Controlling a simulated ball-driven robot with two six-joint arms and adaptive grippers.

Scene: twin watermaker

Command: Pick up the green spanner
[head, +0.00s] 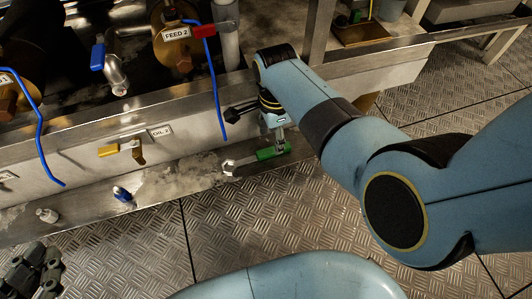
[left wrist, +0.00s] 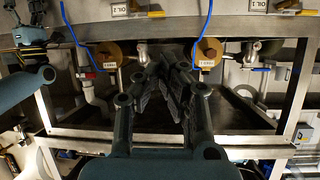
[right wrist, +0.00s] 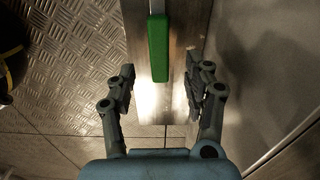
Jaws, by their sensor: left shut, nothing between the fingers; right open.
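The green spanner, with a green handle (head: 273,152) and a bright open-ended metal jaw (head: 231,167), lies on the metal ledge at the foot of the watermaker. My right gripper (head: 262,122) is just above the handle end. In the right wrist view its open fingers (right wrist: 160,82) stand on either side of the ledge, with the green handle (right wrist: 158,48) ahead, roughly in line with the gap; nothing is held. The spanner's jaw is out of that view. My left gripper (head: 36,268) is shut and empty at the lower left; its closed fingers also show in the left wrist view (left wrist: 178,62).
A blue-capped fitting (head: 122,194) and a pale fitting (head: 47,215) stand on the ledge. A yellow-handled valve (head: 108,150) and blue hoses (head: 217,95) are on the front. The chequer-plate floor (head: 250,225) in front is clear.

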